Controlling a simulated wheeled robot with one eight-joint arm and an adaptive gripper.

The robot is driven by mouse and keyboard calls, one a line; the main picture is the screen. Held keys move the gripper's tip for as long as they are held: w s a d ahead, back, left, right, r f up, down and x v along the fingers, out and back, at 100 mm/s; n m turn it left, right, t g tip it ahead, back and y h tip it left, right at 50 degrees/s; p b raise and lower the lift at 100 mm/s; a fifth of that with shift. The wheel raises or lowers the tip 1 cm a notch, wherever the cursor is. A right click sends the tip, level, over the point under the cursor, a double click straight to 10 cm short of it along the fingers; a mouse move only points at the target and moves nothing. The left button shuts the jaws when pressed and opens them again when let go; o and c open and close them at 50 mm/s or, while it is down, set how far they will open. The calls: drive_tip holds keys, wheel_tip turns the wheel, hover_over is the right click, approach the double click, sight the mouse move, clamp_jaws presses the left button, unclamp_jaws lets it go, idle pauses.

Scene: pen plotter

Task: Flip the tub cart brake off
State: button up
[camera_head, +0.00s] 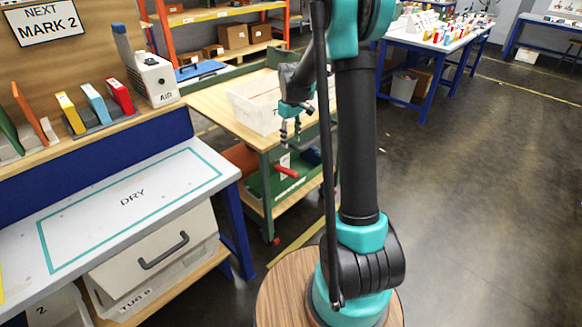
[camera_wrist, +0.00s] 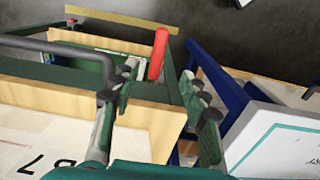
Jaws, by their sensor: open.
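The tub cart (camera_head: 222,110) has a wooden top and a green frame, and stands in the middle of the head view. A red lever (camera_head: 286,171), likely its brake, sticks out at the cart's near end, below the top. In the wrist view the red lever (camera_wrist: 158,55) points up the picture, beyond and between my fingertips. My gripper (camera_head: 290,136) hangs over the cart's near end, above the lever. In the wrist view my gripper (camera_wrist: 160,85) is open, its fingers apart and empty. No contact with the lever shows.
A pale tub (camera_head: 250,112) sits on the cart top, close to my gripper. A white bench marked DRY (camera_head: 130,197) with blue legs stands at the left, near the cart. Shelves (camera_head: 225,40) stand behind. The floor at the right (camera_head: 480,190) is clear.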

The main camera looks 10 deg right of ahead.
sight(291, 171)
wheel_tip(291, 171, down, 17)
drive_tip(key=shift+f, duration=0.2)
idle(0.5)
clamp_jaws()
idle(0.3)
